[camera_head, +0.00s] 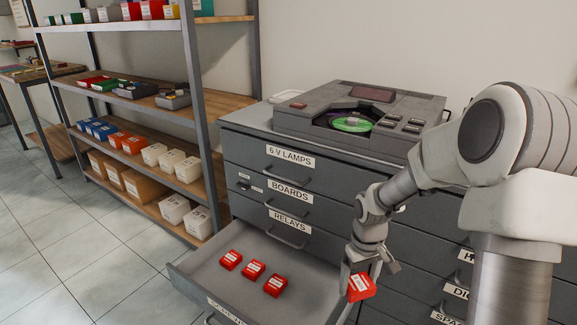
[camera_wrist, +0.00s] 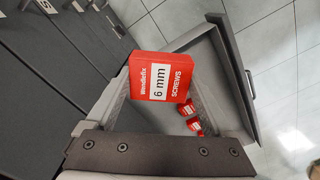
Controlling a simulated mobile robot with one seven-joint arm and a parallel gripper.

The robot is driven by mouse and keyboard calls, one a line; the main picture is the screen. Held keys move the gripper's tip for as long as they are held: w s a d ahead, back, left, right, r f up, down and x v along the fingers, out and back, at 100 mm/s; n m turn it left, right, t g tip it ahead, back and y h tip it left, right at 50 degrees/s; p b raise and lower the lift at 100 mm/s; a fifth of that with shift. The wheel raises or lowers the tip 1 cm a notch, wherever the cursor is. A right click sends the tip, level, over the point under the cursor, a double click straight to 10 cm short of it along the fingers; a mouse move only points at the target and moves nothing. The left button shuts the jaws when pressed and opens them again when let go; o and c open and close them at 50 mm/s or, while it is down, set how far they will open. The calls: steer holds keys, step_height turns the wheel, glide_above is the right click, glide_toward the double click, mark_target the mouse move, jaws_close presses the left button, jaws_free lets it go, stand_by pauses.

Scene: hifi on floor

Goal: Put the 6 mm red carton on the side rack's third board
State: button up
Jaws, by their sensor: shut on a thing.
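My gripper (camera_head: 361,273) is shut on a red carton (camera_head: 361,288), held above the right side of the open drawer. In the wrist view the red carton (camera_wrist: 161,78) shows a white label reading "Wendlefix 6 mm SCREWS" and sits between the fingers. The side rack (camera_head: 200,110) stands at the left with several wooden boards. Counted from the top, its third board (camera_head: 205,187) carries blue, orange-red and white boxes in a row.
The drawer juts out in front of the cabinet (camera_head: 240,150), near the rack's right end. A grey machine (camera_head: 300,120) stands on the cabinet. Tiled floor (camera_head: 90,250) is clear.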

step_height(320, 180, up, 17)
steer(key=s+a+m+p, duration=0.1)
steer(key=a+m+p, duration=0.1)
steer(key=p, duration=1.5)
steer(key=shift+s+a+m+p, duration=0.35)
steer(key=shift+m, duration=0.45)
steer(key=shift+f, duration=0.2)
